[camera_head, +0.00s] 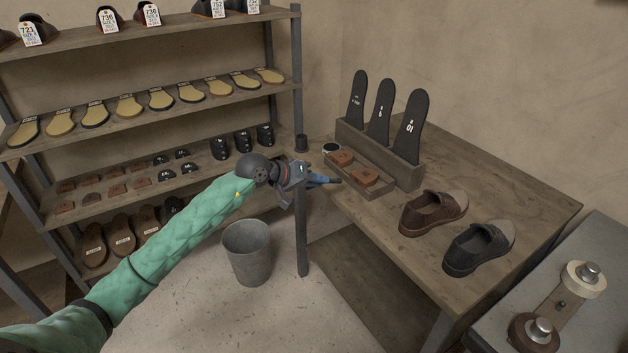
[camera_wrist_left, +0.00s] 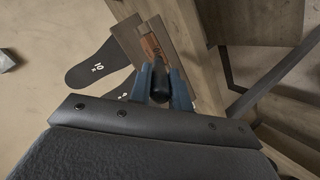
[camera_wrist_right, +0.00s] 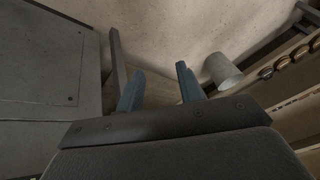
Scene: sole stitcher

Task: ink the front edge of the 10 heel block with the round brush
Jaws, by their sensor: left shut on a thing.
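My left gripper (camera_head: 322,180) is at the near left edge of the workbench, beside the heel tray. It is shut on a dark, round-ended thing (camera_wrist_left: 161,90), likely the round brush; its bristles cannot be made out. Two brown heel blocks (camera_head: 341,158) (camera_head: 365,175) lie in a wooden tray (camera_head: 378,193) on the bench. Their numbers are not legible here. Part of a brown block (camera_wrist_left: 150,45) shows beyond the fingers in the left wrist view. A small round pot (camera_head: 330,148) stands at the tray's far end. My right gripper (camera_wrist_right: 160,88) is open and empty, seen only in its wrist view.
A rack (camera_head: 392,158) with several dark sole patterns, one marked 10, stands behind the tray. Two shoes (camera_head: 432,212) (camera_head: 478,246) are at the bench's right. A dark cup (camera_head: 301,143) is beyond my gripper. A bin (camera_head: 247,252) stands on the floor. Shelves (camera_head: 190,30) fill the left.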

